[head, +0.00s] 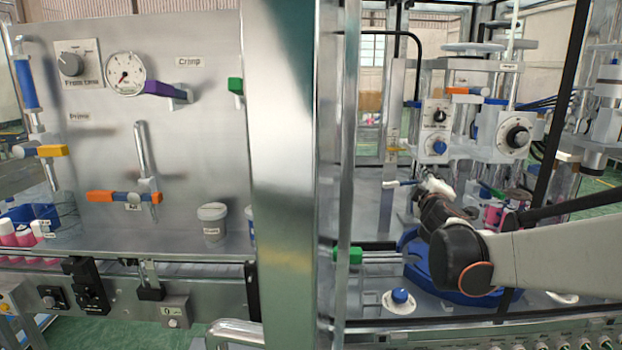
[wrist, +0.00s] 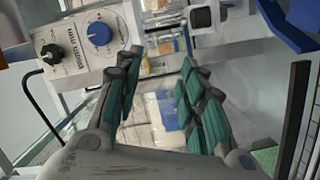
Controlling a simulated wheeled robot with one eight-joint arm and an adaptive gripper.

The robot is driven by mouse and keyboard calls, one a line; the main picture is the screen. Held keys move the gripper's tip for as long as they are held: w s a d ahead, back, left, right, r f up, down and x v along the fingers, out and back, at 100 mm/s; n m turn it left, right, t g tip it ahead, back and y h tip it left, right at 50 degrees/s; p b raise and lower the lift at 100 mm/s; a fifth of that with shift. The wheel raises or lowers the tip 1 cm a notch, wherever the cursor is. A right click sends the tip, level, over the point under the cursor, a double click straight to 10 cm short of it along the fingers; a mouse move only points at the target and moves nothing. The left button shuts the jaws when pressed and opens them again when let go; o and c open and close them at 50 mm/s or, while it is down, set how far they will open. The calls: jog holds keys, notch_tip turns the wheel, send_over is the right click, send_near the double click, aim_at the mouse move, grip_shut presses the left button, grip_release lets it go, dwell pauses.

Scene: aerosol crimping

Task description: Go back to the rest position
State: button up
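My gripper (wrist: 155,105) shows in the wrist view with its two green-padded fingers apart and nothing between them. In the head view my arm reaches in from the right, and my gripper (head: 435,190) is at its far end, inside the machine bay. It is small there, beside a small white item and below a control box with knobs (head: 435,130). That box with a blue knob also shows at the upper left of the wrist view (wrist: 85,45). The gripper appears clear of it. No separate rest marker shows.
A thick metal post (head: 285,180) stands left of my arm. A blue round table (head: 420,275) lies below my forearm. A knob box (head: 515,135) and columns stand behind. A steel panel (head: 200,110) with gauge and valves fills the left.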

jog(key=s+f+m+g, duration=0.2)
jog(key=s+m, duration=0.2)
jog(key=s, duration=0.6)
jog(key=s+f+m+g, duration=0.2)
jog(key=s+m+g, duration=0.15)
jog(key=s, duration=0.65)
jog(key=s+a+f+m+g+y, duration=0.1)
jog(key=s+a+f+g+y, duration=0.1)
jog(key=s+a+f, duration=0.3)
jog(key=s+a+f+m+g+y, duration=0.2)
jog(key=s+a+f, duration=0.3)
jog(key=s, duration=0.9)
jog(key=shift+f, duration=0.75)
